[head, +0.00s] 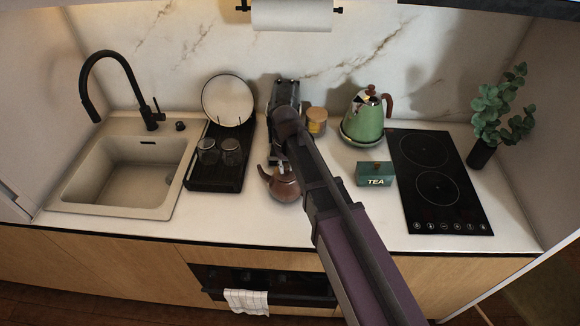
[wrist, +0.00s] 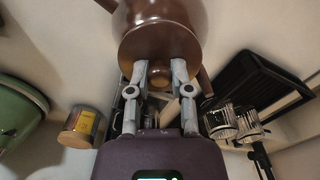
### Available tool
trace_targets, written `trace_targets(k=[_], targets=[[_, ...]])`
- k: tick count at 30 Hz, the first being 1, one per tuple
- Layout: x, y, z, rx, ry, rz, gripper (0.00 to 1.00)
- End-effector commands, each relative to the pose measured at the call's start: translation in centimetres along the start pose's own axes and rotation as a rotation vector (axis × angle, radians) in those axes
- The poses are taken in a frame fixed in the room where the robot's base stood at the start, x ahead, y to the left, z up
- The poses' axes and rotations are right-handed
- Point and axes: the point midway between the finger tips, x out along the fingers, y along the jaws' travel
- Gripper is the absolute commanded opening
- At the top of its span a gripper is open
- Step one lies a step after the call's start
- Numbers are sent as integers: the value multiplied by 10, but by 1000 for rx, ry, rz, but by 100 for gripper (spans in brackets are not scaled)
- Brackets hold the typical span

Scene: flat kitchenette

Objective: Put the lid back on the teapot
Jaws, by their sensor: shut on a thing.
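The brown teapot (head: 284,188) stands on the counter near its front edge, partly covered by my arm in the head view. Its body also shows at the top of the wrist view (wrist: 165,10). My gripper (wrist: 159,68) is shut on the brown lid (wrist: 158,42), with its fingers at the lid's knob side. The round lid lies in front of the teapot's body in the wrist view. In the head view the lid is hidden or too small to make out. I cannot tell whether the lid touches the teapot's opening.
A dark dish rack (head: 215,178) with a plate (head: 228,100) and two glasses stands left of the teapot. A wooden-lidded jar (head: 316,121), a green kettle (head: 367,122) and a green tea box (head: 374,174) stand right. The hob (head: 440,180) lies farther right.

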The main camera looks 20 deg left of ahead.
Motion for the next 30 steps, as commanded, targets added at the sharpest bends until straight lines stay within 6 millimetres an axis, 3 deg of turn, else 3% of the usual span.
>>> trace_targets(k=[29,30], targets=[[1,0,0,1,0,0,0],[1,0,0,1,0,0,34]])
